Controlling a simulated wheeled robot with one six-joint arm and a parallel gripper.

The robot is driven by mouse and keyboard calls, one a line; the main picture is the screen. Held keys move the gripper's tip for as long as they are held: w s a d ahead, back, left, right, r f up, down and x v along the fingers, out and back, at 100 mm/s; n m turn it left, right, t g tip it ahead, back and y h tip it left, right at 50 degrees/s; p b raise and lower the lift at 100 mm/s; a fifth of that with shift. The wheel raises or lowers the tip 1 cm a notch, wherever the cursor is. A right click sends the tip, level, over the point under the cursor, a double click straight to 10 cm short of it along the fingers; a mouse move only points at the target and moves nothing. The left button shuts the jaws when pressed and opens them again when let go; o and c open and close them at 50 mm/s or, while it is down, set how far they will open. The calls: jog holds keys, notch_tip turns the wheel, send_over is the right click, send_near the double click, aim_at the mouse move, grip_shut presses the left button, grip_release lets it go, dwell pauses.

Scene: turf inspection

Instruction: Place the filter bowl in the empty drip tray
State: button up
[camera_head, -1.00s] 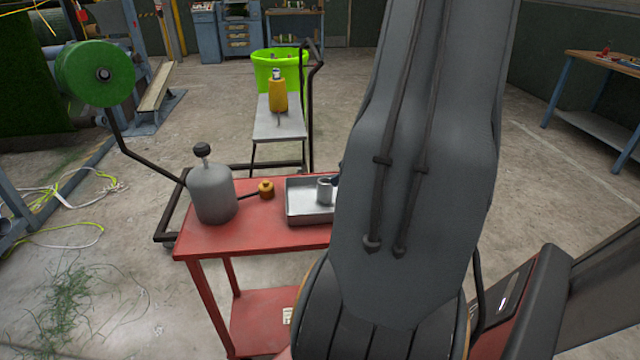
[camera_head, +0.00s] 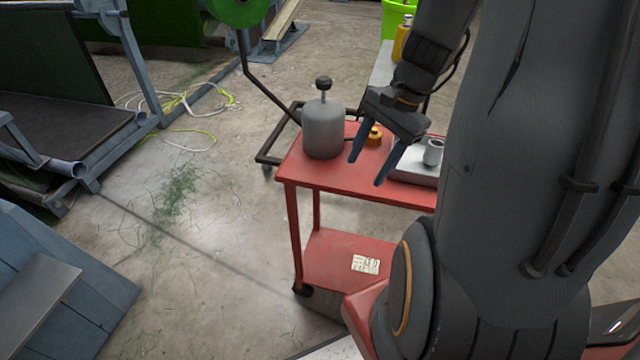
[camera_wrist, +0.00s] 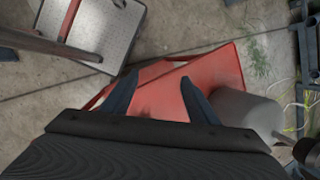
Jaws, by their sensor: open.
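A light grey metal tray (camera_head: 410,172) lies on the red cart, partly hidden by my arm. A small grey cup (camera_head: 433,152), possibly the filter bowl, stands upright in it. No empty tray can be made out. My gripper (camera_head: 366,171) is open and empty, its two blue-grey fingers pointing down in front of the tray's left side, apart from the cup. In the wrist view my gripper (camera_wrist: 157,86) has its fingers spread over the red cart, with nothing between them; tray and cup do not show there.
A grey canister (camera_head: 323,130) with a black knob stands on the red cart (camera_head: 345,178), beside a small orange fitting (camera_head: 374,135). It also shows in the wrist view (camera_wrist: 245,110). Cables (camera_head: 195,110) lie on the floor at left. Open floor (camera_head: 200,260) lies left of the cart.

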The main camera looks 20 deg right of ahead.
jog(key=s+a+n+h, duration=0.3)
jog(key=a+n, duration=1)
jog(key=n, duration=0.1)
jog(key=shift+r+h, duration=0.3)
jog(key=shift+r, duration=0.15)
dwell(0.4)
